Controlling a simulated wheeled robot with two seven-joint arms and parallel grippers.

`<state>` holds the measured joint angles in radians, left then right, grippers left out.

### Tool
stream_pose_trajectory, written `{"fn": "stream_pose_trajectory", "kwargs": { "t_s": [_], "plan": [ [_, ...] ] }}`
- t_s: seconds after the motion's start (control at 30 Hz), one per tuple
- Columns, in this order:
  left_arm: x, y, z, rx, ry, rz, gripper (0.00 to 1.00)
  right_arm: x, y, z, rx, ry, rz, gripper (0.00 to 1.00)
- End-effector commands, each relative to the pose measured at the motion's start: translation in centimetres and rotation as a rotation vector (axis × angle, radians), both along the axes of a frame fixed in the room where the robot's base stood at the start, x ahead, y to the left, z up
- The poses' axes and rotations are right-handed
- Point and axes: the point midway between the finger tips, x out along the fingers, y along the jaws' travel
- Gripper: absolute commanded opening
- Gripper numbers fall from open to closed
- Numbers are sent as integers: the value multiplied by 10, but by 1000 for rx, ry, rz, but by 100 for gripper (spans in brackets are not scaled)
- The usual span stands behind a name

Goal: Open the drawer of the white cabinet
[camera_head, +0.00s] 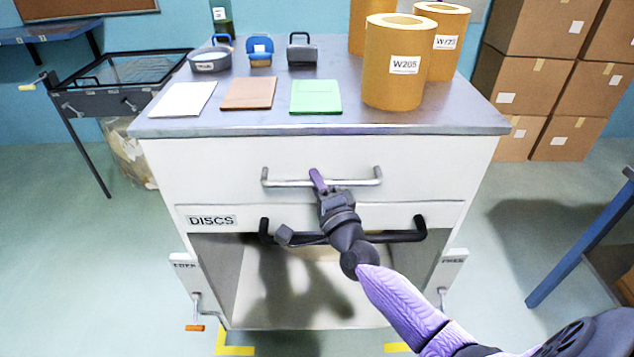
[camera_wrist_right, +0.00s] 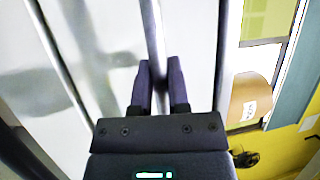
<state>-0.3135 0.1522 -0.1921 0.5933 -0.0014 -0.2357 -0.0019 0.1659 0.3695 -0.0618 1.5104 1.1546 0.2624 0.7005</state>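The white cabinet (camera_head: 229,160) stands in the middle of the head view, with a grey top. Its upper drawer front (camera_head: 420,155) looks flush with the cabinet, with no gap visible. A straight silver handle (camera_head: 352,183) runs across that front. My right gripper (camera_head: 317,181) is at the middle of the handle. In the right wrist view its two dark purple fingers (camera_wrist_right: 160,84) lie on either side of the handle bar (camera_wrist_right: 155,35), which fills the narrow space between them; they look shut on it. My left gripper is not in view.
Below is a strip labelled DISCS (camera_head: 212,220) with a black handle (camera_head: 408,236), over an open compartment. On top are kraft rolls (camera_head: 392,88), a green pad (camera_head: 316,97), a brown pad (camera_head: 249,93) and small tools. Cartons (camera_head: 525,83) stand behind right; a blue-legged table (camera_head: 585,248) at right.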

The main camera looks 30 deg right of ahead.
Motion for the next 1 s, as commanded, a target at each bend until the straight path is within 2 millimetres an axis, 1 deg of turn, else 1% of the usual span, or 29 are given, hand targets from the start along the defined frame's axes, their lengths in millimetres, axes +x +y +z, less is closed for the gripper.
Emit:
{"fn": "stream_pose_trajectory", "kwargs": {
  "t_s": [0.27, 0.6, 1.0],
  "plan": [
    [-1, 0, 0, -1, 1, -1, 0, 0, 0, -1, 0, 1, 0, 0],
    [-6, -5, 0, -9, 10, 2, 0, 0, 0, -1, 0, 2, 1, 0],
    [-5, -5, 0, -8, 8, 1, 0, 0, 0, -1, 0, 3, 1, 0]
  ]
}}
